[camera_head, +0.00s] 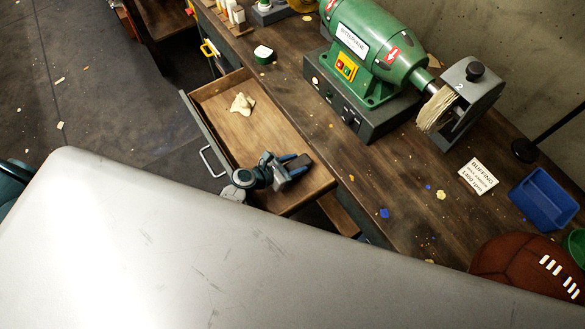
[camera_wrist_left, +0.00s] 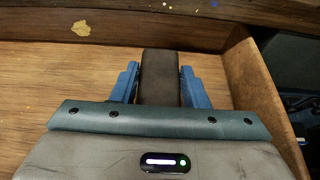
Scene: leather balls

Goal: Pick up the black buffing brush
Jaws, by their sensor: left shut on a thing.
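The black buffing brush (camera_wrist_left: 160,78) shows in the left wrist view as a dark, narrow block between the two blue fingers of my left gripper (camera_wrist_left: 160,86). In the head view my left gripper (camera_head: 293,166) is inside the open wooden drawer (camera_head: 225,118), near its right end. The brush (camera_head: 304,160) shows there as a small dark end at the fingers. The gripper is shut on the brush. Most of the brush's underside is hidden, and I cannot tell whether it touches the drawer floor. My right gripper is not in view.
A crumpled cream cloth (camera_head: 243,103) lies in the drawer. On the workbench (camera_head: 350,200) stand a green buffing machine (camera_head: 372,50), a blue tray (camera_head: 543,197), a white sign (camera_head: 477,178) and a brown leather ball (camera_head: 520,268). The drawer walls stand close around the gripper.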

